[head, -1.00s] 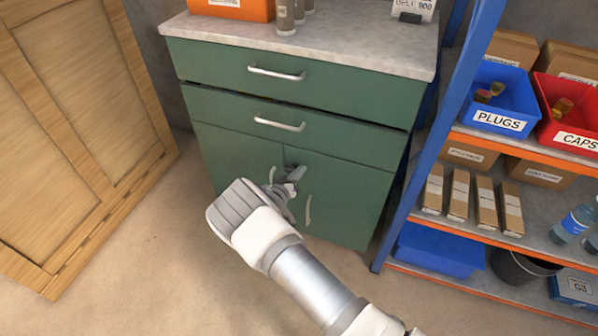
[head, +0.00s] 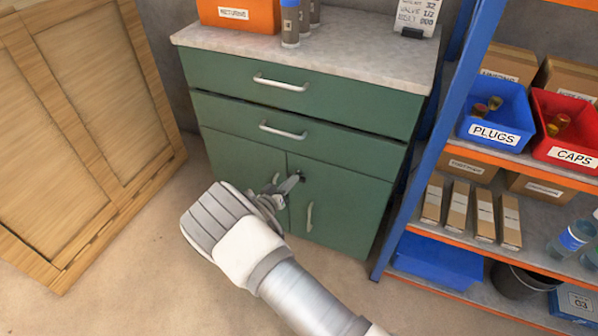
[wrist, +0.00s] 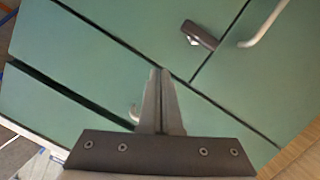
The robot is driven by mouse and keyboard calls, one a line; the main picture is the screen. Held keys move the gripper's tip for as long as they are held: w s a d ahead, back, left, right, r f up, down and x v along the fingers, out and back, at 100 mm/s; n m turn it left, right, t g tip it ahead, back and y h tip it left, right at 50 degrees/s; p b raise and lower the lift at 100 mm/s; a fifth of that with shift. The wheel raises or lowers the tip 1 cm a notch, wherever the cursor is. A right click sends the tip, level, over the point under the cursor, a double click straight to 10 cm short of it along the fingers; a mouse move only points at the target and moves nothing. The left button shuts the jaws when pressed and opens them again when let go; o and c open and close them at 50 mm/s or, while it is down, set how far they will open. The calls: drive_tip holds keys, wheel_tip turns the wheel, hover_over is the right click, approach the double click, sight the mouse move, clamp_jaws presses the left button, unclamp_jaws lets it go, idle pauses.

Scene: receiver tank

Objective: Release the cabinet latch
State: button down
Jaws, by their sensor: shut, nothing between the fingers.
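The green cabinet (head: 335,190) has two drawers above two shut doors. Its dark latch (wrist: 199,36) is a short bar on the right door, near the top corner by the seam, with one end close to the seam. In the head view the latch (head: 301,176) is small and partly hidden by my fingertips. My gripper (head: 295,181) is shut and empty in front of the doors, by the latch. In the wrist view its fingertips (wrist: 160,72) stand apart from the latch in the picture; whether they touch the cabinet I cannot tell.
The left door handle (wrist: 265,25) is close to the latch. The right door handle (head: 309,216) is lower. A blue-posted shelf rack (head: 425,150) with bins stands at right, a wooden panel (head: 85,130) at left. The floor (head: 150,270) in front is clear.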

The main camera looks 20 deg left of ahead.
drive_tip(key=shift+v, duration=1.45)
drive_tip(key=shift+d+r, duration=0.1)
drive_tip(key=shift+d, duration=0.05)
